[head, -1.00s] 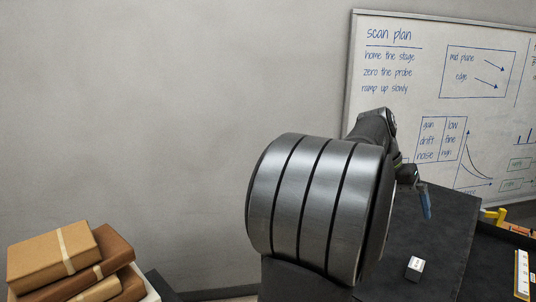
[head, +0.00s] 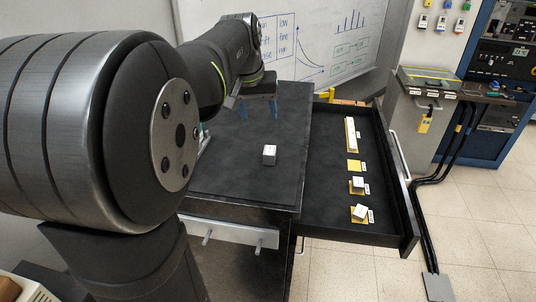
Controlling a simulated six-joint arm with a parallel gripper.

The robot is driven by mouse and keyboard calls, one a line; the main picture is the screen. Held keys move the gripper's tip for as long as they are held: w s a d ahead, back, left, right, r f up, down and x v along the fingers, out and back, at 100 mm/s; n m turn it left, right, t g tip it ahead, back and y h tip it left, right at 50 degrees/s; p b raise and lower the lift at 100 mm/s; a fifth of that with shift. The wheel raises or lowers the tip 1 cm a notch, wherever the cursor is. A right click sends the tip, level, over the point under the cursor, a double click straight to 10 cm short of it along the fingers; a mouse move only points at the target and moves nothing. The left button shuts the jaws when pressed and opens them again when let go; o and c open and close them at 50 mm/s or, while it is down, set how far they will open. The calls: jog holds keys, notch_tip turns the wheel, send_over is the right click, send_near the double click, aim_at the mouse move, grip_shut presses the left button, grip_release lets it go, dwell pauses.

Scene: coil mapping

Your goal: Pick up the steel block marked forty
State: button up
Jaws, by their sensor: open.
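A small steel-grey block (head: 269,155) with a pale top stands on the dark bench top, apart from my gripper. Two more pale blocks lie in the open drawer: a middle block (head: 358,184) and a front block (head: 360,212), each on a yellow patch. Dark marks show on the blocks, but I cannot read which says forty. My gripper (head: 258,109) is open and empty, its blue fingertips apart, above the bench behind the grey block.
The black drawer (head: 330,210) stands pulled out to the right of the bench (head: 225,175). It also holds an empty yellow square (head: 354,166) and a long pale bar (head: 350,134). Small labels lie beside these spots. A whiteboard (head: 300,40) stands behind. The bench around the grey block is clear.

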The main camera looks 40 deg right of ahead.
jog(key=s+d+t, duration=0.1)
jog(key=s, duration=0.1)
send_near(270, 150)
jog(key=shift+t, duration=0.3)
jog(key=x, duration=0.5)
jog(key=shift+d+f, duration=0.1)
jog(key=shift+d, duration=0.15)
jog(key=shift+a+x, duration=0.15)
jog(key=shift+x, duration=1.15)
jog(key=shift+a+x, duration=0.1)
jog(key=shift+x, duration=1.2)
jog(key=shift+s+f, duration=0.1)
jog(key=shift+s, duration=0.1)
jog(key=c, duration=1.2)
jog(key=shift+o, duration=0.2)
